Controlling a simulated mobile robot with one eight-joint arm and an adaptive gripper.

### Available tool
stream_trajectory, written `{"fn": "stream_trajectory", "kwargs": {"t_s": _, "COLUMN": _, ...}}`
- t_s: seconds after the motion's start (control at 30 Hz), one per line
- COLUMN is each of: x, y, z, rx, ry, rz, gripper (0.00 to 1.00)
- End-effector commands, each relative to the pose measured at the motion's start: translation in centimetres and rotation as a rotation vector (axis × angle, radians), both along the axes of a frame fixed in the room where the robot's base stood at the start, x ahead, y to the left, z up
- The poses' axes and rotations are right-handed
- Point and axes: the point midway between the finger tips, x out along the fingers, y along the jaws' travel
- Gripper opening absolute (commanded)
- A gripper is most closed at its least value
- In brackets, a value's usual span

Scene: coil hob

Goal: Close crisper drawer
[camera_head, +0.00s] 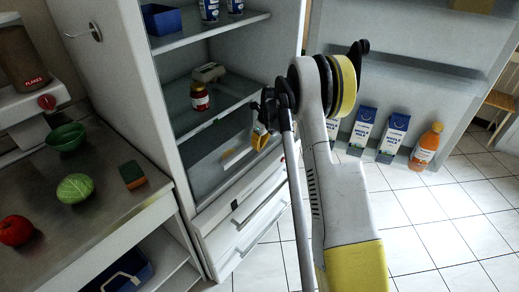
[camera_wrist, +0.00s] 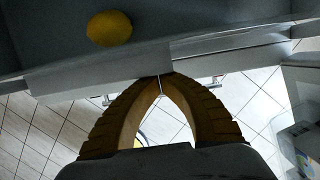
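The crisper area is at the bottom of the open fridge, with white drawer fronts (camera_head: 245,207) in the head view. In the wrist view a white front panel (camera_wrist: 95,76) runs across the upper half, with a yellow round fruit (camera_wrist: 110,28) beyond it. How far any drawer stands out is hard to tell. My gripper (camera_head: 259,141) is in front of the lower fridge opening, partly hidden by my arm. In the wrist view the yellow fingers of my gripper (camera_wrist: 160,76) meet at their tips by the panel's edge, with nothing visible between them. Contact cannot be told.
The fridge door stands open at right, holding milk cartons (camera_head: 392,137) and an orange bottle (camera_head: 427,146). A red-lidded jar (camera_head: 200,97) is on a fridge shelf. The counter (camera_head: 105,205) at left bears a cabbage (camera_head: 75,188) and a tomato (camera_head: 15,230). The tiled floor (camera_head: 440,235) is clear.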

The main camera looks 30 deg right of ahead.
Motion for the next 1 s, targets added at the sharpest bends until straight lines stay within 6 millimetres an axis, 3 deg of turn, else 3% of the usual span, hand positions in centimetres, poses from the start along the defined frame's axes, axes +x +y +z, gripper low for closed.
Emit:
{"fn": "stream_trajectory", "kwargs": {"t_s": 0.3, "x": 6.2, "y": 2.3, "z": 0.0, "rx": -0.001, "ry": -0.001, "rz": 0.002, "gripper": 0.00}}
{"fn": "stream_trajectory", "kwargs": {"t_s": 0.5, "x": 8.9, "y": 3.2, "z": 0.0, "rx": -0.001, "ry": -0.001, "rz": 0.001, "gripper": 0.00}}
{"fn": "stream_trajectory", "kwargs": {"t_s": 0.7, "x": 10.1, "y": 3.7, "z": 0.0, "rx": -0.001, "ry": 0.000, "rz": -0.001, "gripper": 0.00}}
{"fn": "stream_trajectory", "kwargs": {"t_s": 1.0, "x": 10.4, "y": 3.8, "z": 0.0, "rx": -0.001, "ry": 0.000, "rz": -0.001, "gripper": 0.00}}
